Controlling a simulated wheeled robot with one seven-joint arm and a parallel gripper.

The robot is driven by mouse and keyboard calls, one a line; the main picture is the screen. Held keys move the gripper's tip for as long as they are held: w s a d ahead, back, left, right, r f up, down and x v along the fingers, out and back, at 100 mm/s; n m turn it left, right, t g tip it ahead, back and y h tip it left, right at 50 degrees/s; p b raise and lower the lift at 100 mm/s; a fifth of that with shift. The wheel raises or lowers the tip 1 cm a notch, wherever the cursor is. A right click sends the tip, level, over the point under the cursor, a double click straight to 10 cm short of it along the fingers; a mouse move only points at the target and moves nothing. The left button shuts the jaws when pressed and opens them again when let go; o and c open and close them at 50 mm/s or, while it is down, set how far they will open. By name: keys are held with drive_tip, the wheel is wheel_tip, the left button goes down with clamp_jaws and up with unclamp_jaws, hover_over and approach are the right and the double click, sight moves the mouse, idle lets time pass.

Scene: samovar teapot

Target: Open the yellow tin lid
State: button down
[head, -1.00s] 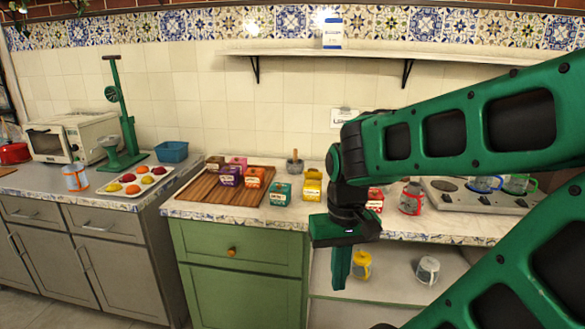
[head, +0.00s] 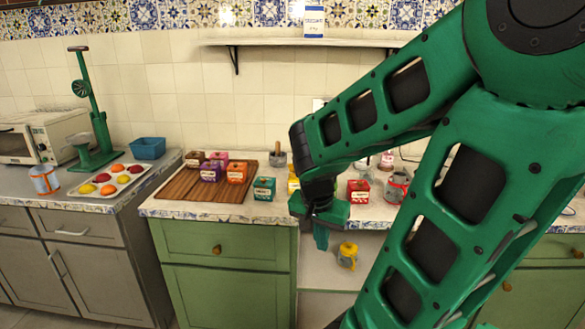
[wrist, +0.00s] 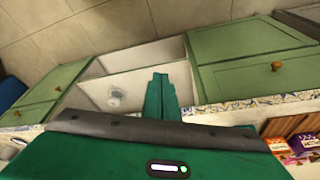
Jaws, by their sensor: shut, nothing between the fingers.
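The yellow tin (head: 293,183) stands on the counter between the teal tin and the red tin. In the head view my wrist and forearm cover most of it, and only a yellow strip shows, so its lid is hidden. My gripper (head: 321,238) points down in front of the counter's front edge, nearer to me than the tin and apart from it. Its fingers are shut and empty. In the wrist view the closed fingers (wrist: 159,88) point toward the open shelves below the counter, and I cannot make out the yellow tin there.
A teal tin (head: 264,188) and a red tin (head: 358,190) flank the yellow one. A grey mortar (head: 277,159) is behind. A yellow mug (head: 347,255) sits on the lower shelf. A wall shelf (head: 300,42) hangs above.

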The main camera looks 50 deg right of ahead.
drive_tip(key=w+d+r+m+t+h, duration=0.1)
drive_tip(key=w+d+m+t+h, duration=0.1)
drive_tip(key=w+d+m+h, duration=0.6)
drive_tip(key=w+d+r+m+t+h, duration=0.1)
drive_tip(key=w+r+m+t, duration=0.2)
drive_tip(key=w, duration=0.4)
drive_tip(key=w+d+r+m+t, duration=0.2)
drive_tip(key=w+r+m+t, duration=0.15)
drive_tip(key=w, duration=0.25)
drive_tip(key=x, duration=1.3)
drive_tip(key=shift+w+d+f, duration=0.15)
drive_tip(key=shift+w+d, duration=0.05)
drive_tip(key=shift+w, duration=0.15)
drive_tip(key=shift+w+n, duration=0.1)
drive_tip(key=shift+n, duration=0.15)
